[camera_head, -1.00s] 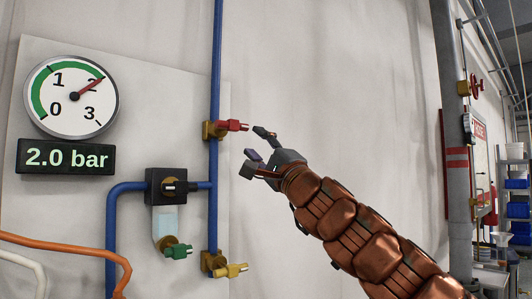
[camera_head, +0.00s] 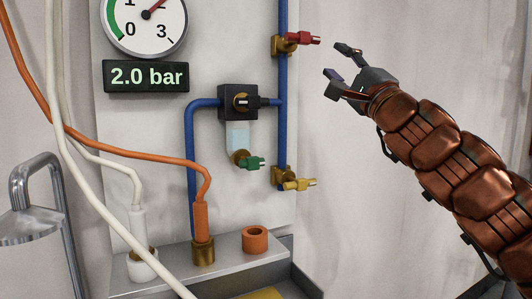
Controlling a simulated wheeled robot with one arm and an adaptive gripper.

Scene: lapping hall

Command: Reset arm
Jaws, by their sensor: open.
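My gripper (camera_head: 342,68) is at the upper right, at the end of my copper-coloured arm. Its fingers are spread apart with nothing between them. It points toward the red-handled valve (camera_head: 302,38) on the blue vertical pipe (camera_head: 282,110), with a visible gap between them in the picture. The arm reaches in from the lower right, in front of the pale wall.
The gauge (camera_head: 143,18) is partly cut off above a display (camera_head: 146,76) reading 2.0 bar. A green valve (camera_head: 250,162) and yellow valve (camera_head: 299,185) sit lower. Orange and white hoses cross the left side to a grey ledge (camera_head: 180,275). The wall right of the pipe is bare.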

